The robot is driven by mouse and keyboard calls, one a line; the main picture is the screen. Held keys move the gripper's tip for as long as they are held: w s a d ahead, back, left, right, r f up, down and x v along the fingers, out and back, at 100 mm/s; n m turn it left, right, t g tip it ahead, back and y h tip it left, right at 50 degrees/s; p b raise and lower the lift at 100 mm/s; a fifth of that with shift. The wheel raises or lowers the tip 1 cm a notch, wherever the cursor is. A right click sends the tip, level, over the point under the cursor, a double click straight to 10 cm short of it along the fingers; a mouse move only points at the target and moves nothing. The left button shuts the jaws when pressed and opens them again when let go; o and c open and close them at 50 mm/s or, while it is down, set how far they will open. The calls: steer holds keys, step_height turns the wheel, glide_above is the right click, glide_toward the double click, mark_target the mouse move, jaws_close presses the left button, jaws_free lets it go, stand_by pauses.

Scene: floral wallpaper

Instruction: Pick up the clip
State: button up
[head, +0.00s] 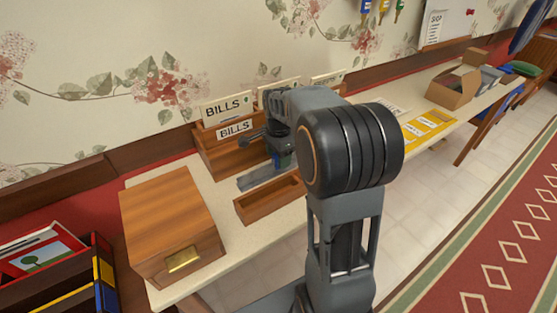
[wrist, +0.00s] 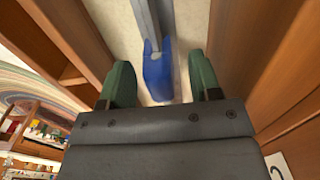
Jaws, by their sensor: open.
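A small blue piece (wrist: 157,72), which seems to be the clip, lies on the pale tabletop in the wrist view, with a long grey bar running from it toward the top. I cannot tell whether the bar is part of it. My gripper (wrist: 161,82) is open, its two green fingers on either side of the blue piece, with gaps to both. In the head view my gripper (head: 282,158) points down between the bills organiser and an open wooden tray. The grey bar (head: 260,177) shows left of it. My arm hides much of the spot.
The wooden bills organiser (head: 221,149) stands behind and the low wooden tray (head: 262,204) in front, leaving a narrow gap. A wooden box (head: 172,220) stands at left. A cardboard box (head: 454,88) and yellow papers (head: 428,126) lie farther right.

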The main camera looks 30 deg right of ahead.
steer(key=shift+f, duration=1)
steer(key=shift+c, duration=0.3)
steer(key=c, duration=0.9)
